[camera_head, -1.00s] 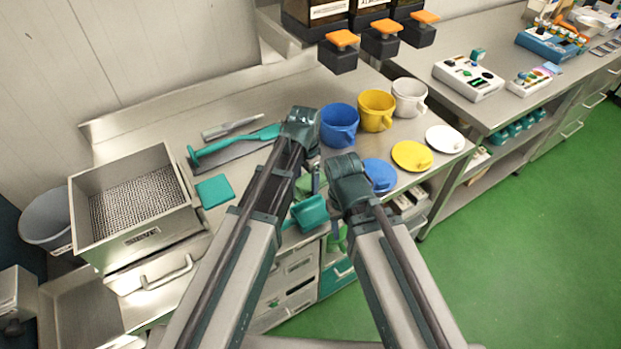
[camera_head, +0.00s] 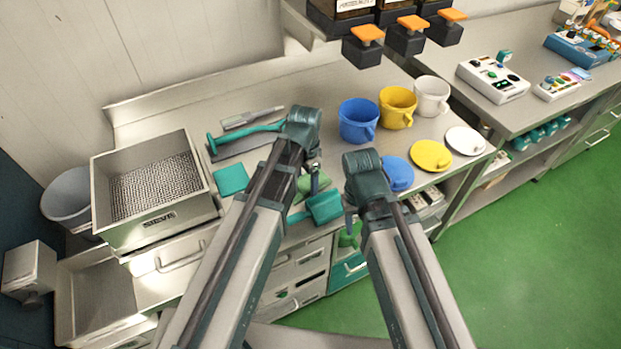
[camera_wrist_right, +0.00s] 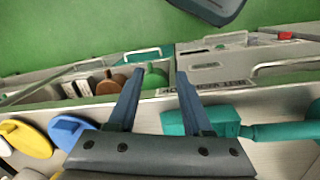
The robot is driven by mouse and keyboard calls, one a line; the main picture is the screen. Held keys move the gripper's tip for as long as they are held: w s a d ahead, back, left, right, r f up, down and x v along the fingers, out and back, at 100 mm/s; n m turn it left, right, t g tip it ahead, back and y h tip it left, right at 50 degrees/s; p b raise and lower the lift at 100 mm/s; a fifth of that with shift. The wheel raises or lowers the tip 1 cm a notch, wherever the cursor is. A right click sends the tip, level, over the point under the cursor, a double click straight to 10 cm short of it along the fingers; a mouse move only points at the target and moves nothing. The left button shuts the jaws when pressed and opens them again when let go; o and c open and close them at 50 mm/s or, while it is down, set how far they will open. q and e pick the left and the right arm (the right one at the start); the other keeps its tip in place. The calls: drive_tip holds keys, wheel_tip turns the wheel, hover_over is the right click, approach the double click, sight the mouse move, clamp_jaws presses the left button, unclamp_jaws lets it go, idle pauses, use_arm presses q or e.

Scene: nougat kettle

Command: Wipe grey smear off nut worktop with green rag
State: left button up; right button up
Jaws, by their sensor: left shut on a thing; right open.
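The green rag (camera_head: 313,187) shows partly at the front of the steel nut worktop (camera_head: 262,170), beneath my left wrist. My left gripper (camera_head: 314,180) points down and is shut on the rag, though the wrist hides much of the contact. My right gripper (camera_head: 349,218) hangs over the worktop's front edge. In the right wrist view its fingers (camera_wrist_right: 160,82) are apart with nothing between them. I cannot make out a grey smear; my arms cover part of the worktop.
A teal scoop (camera_head: 323,207) lies at the front edge, between my grippers. Blue (camera_head: 358,121), yellow (camera_head: 397,107) and white (camera_head: 431,95) jugs stand right, lids before them. A sieve box (camera_head: 150,190) stands left. A teal square (camera_head: 230,179) lies beside it. An open drawer is below.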

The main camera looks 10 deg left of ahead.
use_arm(q)
drive_tip(key=shift+s+a+f, duration=0.1)
drive_tip(key=shift+s+a, duration=0.4)
drive_tip(key=shift+a, duration=0.2)
drive_tip(key=shift+s+a+f, duration=0.1)
drive_tip(key=shift+s+a, duration=0.4)
drive_tip(key=shift+a, duration=0.15)
drive_tip(key=shift+s+a, duration=0.1)
drive_tip(key=shift+s+a+r, duration=0.1)
drive_tip(key=shift+s+a, duration=0.3)
drive_tip(key=shift+a, duration=0.25)
drive_tip(key=shift+s+a+r, duration=0.1)
drive_tip(key=shift+s+a, duration=0.3)
drive_tip(key=shift+a, duration=0.25)
wheel_tip(320, 180, up, 6)
drive_tip(key=p, duration=0.6)
